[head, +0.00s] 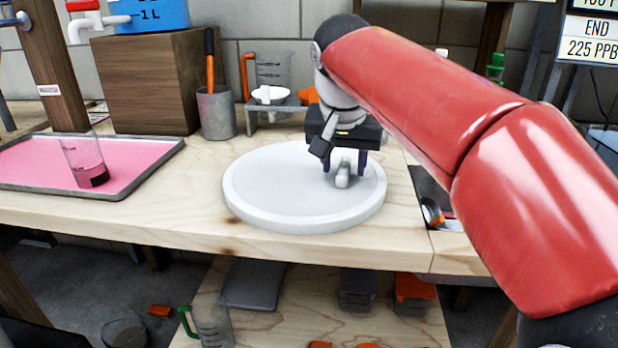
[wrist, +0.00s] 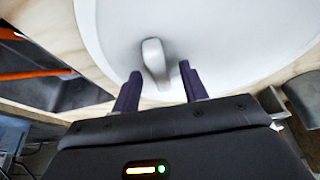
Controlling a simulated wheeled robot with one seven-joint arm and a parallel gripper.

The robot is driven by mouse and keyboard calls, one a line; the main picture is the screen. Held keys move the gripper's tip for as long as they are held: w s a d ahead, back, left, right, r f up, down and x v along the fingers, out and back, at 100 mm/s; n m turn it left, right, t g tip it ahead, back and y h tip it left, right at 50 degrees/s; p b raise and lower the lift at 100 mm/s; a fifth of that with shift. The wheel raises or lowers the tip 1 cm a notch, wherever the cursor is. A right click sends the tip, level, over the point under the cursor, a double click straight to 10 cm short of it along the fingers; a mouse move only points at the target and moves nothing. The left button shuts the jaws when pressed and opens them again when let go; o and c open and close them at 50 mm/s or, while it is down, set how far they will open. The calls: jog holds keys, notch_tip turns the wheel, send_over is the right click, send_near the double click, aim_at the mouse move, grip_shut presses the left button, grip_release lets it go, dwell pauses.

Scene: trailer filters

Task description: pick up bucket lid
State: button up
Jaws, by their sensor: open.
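The bucket lid (head: 275,192) is a large round white disc lying flat on the wooden workbench. It has a small raised grey-white handle (head: 343,178) right of its middle. My gripper (head: 347,166) is over the right part of the lid, pointing down, with its dark fingers apart on either side of the handle. In the wrist view, the lid (wrist: 225,45) fills much of the picture. The handle (wrist: 154,62) stands just ahead of the open fingers (wrist: 160,84), roughly between them. I cannot tell whether either finger touches it.
A pink tray (head: 125,182) with a clear beaker (head: 84,160) is at left. A wooden block (head: 155,85), a grey cup (head: 216,113) and a small grey rack (head: 275,108) stand behind the lid. A dark tray (head: 438,200) lies at right. The bench front is clear.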

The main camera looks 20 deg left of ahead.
jog(key=shift+f, duration=0.2)
grip_shut()
jog(key=shift+r, duration=0.1)
